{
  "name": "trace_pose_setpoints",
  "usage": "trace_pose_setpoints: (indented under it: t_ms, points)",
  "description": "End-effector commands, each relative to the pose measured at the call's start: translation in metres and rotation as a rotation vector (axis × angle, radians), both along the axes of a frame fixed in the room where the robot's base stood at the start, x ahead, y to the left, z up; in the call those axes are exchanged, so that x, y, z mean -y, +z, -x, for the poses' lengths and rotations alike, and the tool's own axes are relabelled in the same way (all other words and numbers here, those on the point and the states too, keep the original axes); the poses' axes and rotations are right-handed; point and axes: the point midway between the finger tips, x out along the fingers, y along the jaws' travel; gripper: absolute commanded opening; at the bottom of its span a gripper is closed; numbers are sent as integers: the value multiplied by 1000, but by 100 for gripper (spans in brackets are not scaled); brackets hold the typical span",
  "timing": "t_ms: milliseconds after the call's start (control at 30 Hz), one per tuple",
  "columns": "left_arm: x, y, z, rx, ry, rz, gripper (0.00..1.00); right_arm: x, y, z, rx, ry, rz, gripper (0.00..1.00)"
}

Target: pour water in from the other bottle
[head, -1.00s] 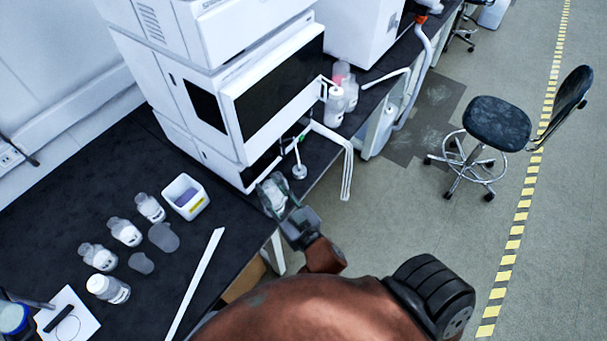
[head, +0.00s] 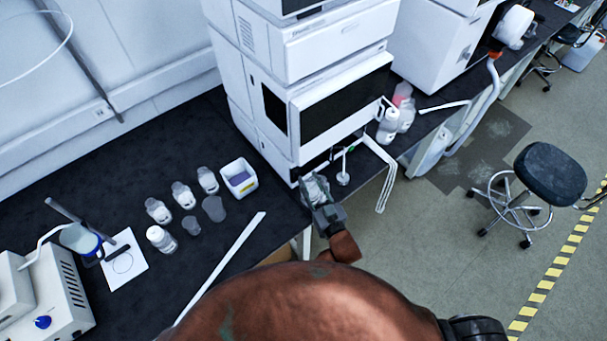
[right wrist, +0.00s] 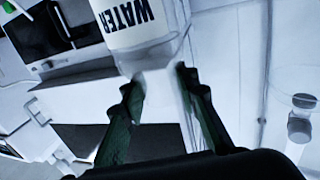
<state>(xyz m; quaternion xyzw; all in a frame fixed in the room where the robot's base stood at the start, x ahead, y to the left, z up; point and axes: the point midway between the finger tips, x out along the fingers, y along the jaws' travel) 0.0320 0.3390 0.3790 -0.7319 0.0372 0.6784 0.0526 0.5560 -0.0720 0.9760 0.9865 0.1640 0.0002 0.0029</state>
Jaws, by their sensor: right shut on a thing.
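My right gripper (head: 321,201) is shut on a clear bottle near the bench's front edge, in front of the white instrument stack. In the right wrist view the bottle (right wrist: 140,22) carries a white label reading WATER and sits between the two dark fingers (right wrist: 158,95). In the head view the held bottle (head: 316,188) is small and partly hidden by the gripper. Several other bottles with white labels stand on the bench at left, among them a white-capped one (head: 161,239) in front. Two grey translucent cups (head: 214,208) stand beside them. My left gripper is out of view.
A white box (head: 238,180) stands near the bottles. A white strip (head: 222,266) lies along the bench's front. The instrument stack (head: 330,95) blocks the back. A stirrer-like device (head: 45,285) and white sheet (head: 124,263) are at left. More bottles (head: 388,127) stand right of the stack.

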Motion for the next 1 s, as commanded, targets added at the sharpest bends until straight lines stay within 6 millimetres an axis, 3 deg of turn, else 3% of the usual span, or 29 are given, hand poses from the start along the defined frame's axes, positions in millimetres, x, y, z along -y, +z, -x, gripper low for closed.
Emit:
trace_pose_setpoints:
  t_ms: [33,100,333,1000]
  points:
    - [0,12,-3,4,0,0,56,-7,7,-5,5,14,-2,0]
    - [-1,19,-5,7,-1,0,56,-14,3,-8,4,29,-4,0]
    - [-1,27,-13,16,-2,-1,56,-24,-4,-14,2,49,-12,0]
    - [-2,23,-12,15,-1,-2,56,-2,-19,-28,-132,50,-235,0]
